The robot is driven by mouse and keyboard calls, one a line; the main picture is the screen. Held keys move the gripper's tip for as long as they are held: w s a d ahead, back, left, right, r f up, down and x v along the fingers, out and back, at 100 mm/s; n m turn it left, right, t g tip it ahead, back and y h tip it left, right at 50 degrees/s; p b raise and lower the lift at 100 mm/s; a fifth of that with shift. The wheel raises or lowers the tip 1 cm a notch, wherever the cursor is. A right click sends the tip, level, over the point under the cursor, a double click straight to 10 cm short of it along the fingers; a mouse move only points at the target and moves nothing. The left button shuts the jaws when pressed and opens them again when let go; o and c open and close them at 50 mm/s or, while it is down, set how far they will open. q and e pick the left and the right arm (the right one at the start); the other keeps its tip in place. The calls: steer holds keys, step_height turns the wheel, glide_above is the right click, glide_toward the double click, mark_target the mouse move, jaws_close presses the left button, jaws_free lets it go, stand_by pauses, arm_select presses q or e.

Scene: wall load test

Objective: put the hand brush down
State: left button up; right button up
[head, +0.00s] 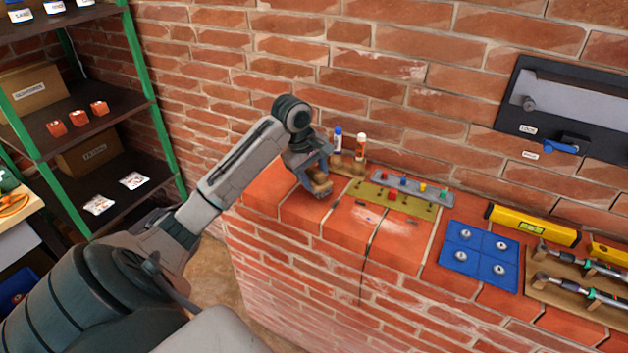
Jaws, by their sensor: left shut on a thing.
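My left gripper (314,176) is at the left part of the brick ledge (274,190). It is shut on the hand brush (320,184), a small brown piece that shows between and below the fingers. The brush is at or just above the ledge top; I cannot tell whether it touches. The gripper hides much of the brush. My right gripper is not in view.
To the right lie an olive strip (391,201), a grey strip with coloured pegs (412,189), a blue plate (479,256) and a yellow level (532,225). Shelves (100,119) stand left.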

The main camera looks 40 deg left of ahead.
arm_select(q)
step_height(320, 180, down, 2)
steer(key=shift+f, duration=0.25)
steer(key=shift+p, duration=0.35)
steer(key=o, duration=1.1)
steer(key=shift+f, duration=0.1)
steer(key=shift+c, duration=0.2)
steer(key=shift+o, duration=1.1)
